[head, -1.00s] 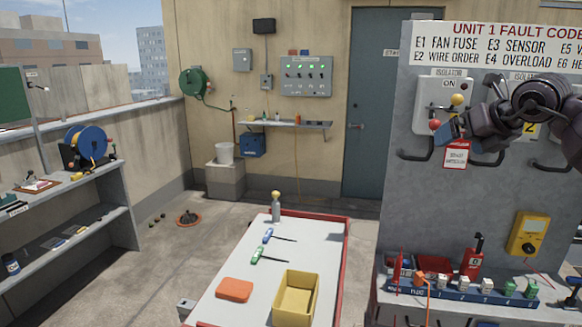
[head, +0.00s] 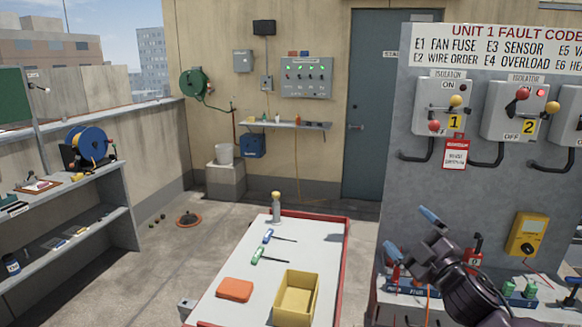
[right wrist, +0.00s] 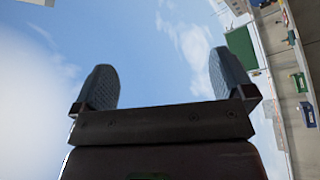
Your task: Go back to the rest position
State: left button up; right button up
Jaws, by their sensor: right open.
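My right gripper (head: 411,233) is in front of the lower part of the grey panel, above its ledge, with its fingers apart and pointing up and left. In the right wrist view my right gripper (right wrist: 163,80) has two wide-spaced fingers with only sky between them. It holds nothing. My left gripper is in neither view. Isolator 1 (head: 428,101) and isolator 2 (head: 497,108) on the panel are in clear view, each with a red and a yellow knob. A red-and-white tag (head: 456,155) hangs below isolator 1.
A yellow multimeter (head: 527,235) hangs on the panel. The ledge holds a blue fuse rack (head: 403,286), partly hidden by my arm. A red-edged white table (head: 225,268) carries a yellow bin (head: 296,315), an orange case (head: 234,290) and two screwdrivers. Open floor lies left of the table.

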jog(key=s+d+f+m+g+h, duration=0.1)
jog(key=s+f+m+h, duration=0.2)
jog(key=f, duration=0.4)
jog(key=s+f+m+g, duration=0.2)
jog(key=s+f+m, duration=0.25)
jog(key=f, duration=0.25)
jog(key=s+d+f+m+g+h, duration=0.1)
jog(key=s+f+m+h, duration=0.2)
jog(key=f, duration=0.4)
jog(key=s+f+m+g, duration=0.1)
jog(key=s+f+m, duration=0.1)
jog(key=s+f, duration=0.4)
jog(key=s+f+m+g+h, duration=0.1)
jog(key=s+f+m+g, duration=0.1)
jog(key=s+f, duration=0.5)
jog(key=s+d, duration=0.1)
jog(key=s, duration=0.5)
jog(key=shift+s+f+g+h, duration=0.15)
jog(key=shift+g+h, duration=0.15)
jog(key=shift+c, duration=0.3)
